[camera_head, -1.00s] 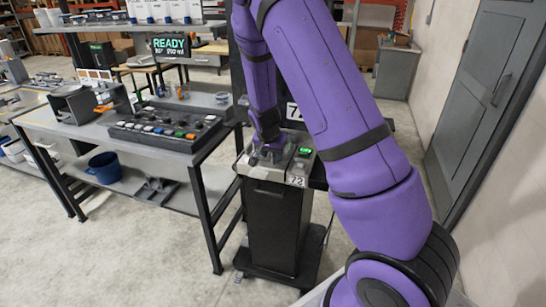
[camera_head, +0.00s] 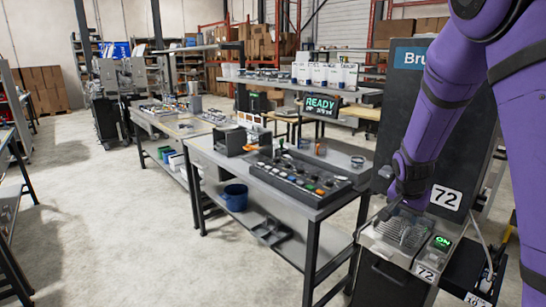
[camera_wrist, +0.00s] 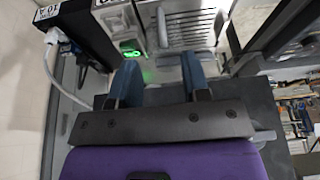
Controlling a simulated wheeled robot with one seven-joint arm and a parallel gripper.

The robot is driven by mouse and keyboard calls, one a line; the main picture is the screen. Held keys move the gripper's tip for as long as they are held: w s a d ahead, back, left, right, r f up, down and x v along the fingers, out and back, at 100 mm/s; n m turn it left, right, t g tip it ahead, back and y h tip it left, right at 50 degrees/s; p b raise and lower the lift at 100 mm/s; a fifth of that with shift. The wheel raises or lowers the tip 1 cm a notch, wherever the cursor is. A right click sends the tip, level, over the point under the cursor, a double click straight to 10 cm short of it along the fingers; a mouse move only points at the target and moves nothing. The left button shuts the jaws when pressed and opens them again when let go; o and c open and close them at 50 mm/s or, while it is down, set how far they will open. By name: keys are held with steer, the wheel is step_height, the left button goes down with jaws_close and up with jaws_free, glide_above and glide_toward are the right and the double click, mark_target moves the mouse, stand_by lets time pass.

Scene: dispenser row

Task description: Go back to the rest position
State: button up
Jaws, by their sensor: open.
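My gripper (camera_wrist: 160,75) is open in the wrist view, with two blue-grey fingers apart and nothing seen between them. Beyond the fingertips is the grey top of the machine labelled 72, with a slotted grille (camera_wrist: 190,25) and a lit green display (camera_wrist: 131,50). In the head view my purple arm reaches down on the right, and its end is over the machine's top. The machine (camera_head: 392,285) shows a green "ON" display (camera_head: 441,242). The fingertips are too small to make out clearly there.
A workbench (camera_head: 325,205) left of the machine holds a button panel (camera_head: 300,178) and a "READY" screen (camera_head: 322,105). A blue bucket (camera_head: 235,197) sits on its lower shelf. A white cable (camera_wrist: 50,75) hangs beside the machine. Open floor lies at left.

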steer(key=s+a+r+n+t+y, duration=0.1)
steer(key=s+a+r+n+y, duration=0.35)
steer(key=s+r, duration=1.15)
steer(key=s+a+r+n, duration=0.2)
steer(key=s, duration=0.5)
steer(key=s+a+r+n+t+h, duration=0.1)
steer(key=s+a+r+n, duration=0.2)
steer(key=s, duration=0.3)
steer(key=shift+s+a+r, duration=0.3)
steer(key=shift+s+r, duration=0.05)
steer(key=shift+s, duration=0.05)
